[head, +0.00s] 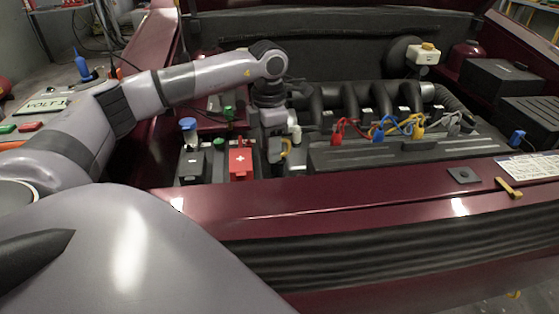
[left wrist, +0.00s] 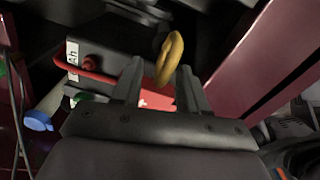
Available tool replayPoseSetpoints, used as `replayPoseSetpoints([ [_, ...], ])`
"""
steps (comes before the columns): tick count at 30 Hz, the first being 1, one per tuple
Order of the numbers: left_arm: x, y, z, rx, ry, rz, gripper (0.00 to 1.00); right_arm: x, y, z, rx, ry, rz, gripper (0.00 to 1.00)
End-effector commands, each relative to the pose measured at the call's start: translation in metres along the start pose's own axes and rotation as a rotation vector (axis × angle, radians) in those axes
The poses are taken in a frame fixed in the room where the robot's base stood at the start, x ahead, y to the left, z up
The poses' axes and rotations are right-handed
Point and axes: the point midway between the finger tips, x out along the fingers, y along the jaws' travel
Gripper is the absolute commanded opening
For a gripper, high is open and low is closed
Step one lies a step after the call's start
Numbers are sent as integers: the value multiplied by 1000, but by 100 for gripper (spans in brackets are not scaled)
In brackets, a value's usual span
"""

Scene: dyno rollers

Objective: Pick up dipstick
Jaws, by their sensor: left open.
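The dipstick shows as a yellow ring handle (head: 286,148) in the engine bay, just behind the car's front edge. In the left wrist view the yellow ring (left wrist: 169,58) stands between the fingertips, a little beyond them, seen nearly edge-on. My left gripper (head: 279,152) points down over the engine bay at the handle. In the left wrist view its two fingers (left wrist: 161,72) are apart, with the ring in line with the gap. I cannot tell whether a finger touches the ring. The dipstick's shaft is hidden. My right gripper is in neither view.
A battery with a red cover (head: 241,161) stands left of the gripper, beside a blue cap (head: 188,124). The dark red front edge (head: 330,196) runs close in front. The engine cover (head: 400,150) with coloured cables lies to the right. A yellow-handled tool (head: 508,188) lies on the front edge.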

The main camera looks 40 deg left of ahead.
Motion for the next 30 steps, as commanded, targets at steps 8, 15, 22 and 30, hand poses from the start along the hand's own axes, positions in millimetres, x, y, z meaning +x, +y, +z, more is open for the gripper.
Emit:
replayPoseSetpoints([
  [8, 0, 0, 0, 0, 0, 0, 0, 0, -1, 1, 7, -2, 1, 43],
  [15, -1, 0, 0, 0, -1, 0, 0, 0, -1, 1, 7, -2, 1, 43],
  [22, -11, 0, 1, 0, -4, 0, 0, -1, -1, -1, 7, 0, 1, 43],
  [30, -52, 0, 1, 1, -5, 0, 0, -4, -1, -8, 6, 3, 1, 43],
])
